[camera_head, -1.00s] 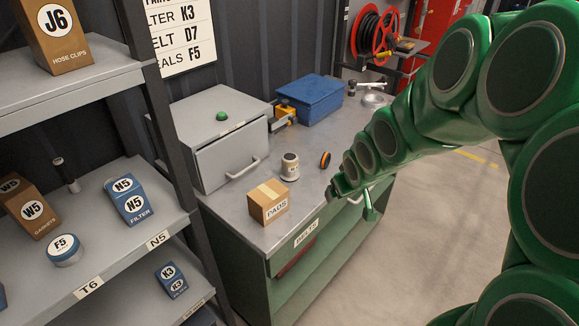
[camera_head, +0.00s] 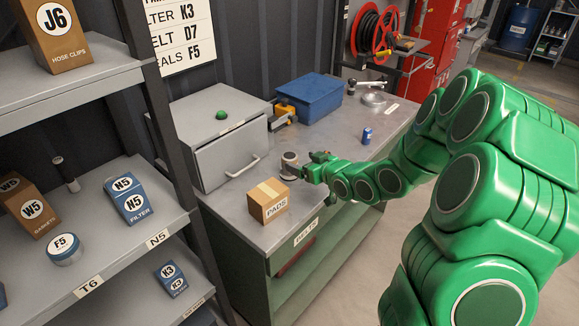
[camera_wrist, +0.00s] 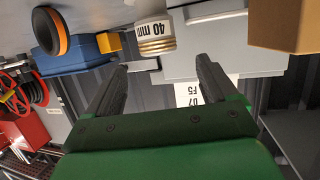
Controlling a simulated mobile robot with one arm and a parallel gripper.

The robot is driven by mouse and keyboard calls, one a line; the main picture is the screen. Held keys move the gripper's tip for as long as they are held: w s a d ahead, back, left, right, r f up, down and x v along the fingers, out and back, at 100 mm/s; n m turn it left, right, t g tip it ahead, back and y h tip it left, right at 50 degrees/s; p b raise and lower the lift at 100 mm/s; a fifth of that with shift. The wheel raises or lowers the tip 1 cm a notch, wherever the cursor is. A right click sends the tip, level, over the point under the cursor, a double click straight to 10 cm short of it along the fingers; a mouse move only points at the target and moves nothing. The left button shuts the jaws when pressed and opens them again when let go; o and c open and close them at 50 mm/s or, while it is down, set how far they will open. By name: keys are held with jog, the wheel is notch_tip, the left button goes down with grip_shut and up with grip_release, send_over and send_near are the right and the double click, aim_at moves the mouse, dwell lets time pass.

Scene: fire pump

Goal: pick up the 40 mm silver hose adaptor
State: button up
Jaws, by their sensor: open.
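The silver hose adaptor (camera_head: 289,160) stands upright on the workbench, with a pale band around it. In the wrist view, which is upside down, the adaptor (camera_wrist: 155,44) shows its "40 mm" label and a brassy threaded end. My gripper (camera_head: 310,168) is just right of the adaptor in the head view and hides part of it. In the wrist view my gripper (camera_wrist: 161,65) is open, its two fingers apart and empty. The adaptor lies beyond the fingertips, roughly in line with the gap between them. I cannot tell the exact distance.
A cardboard PADS box (camera_head: 268,201) stands close in front of the adaptor. A grey cabinet (camera_head: 222,140) is behind left, and a blue bin (camera_head: 308,98) behind.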

aim_at(291, 156)
jog(key=shift+x, duration=3.95)
jog(key=c, duration=1.3)
jog(key=shift+r, duration=0.1)
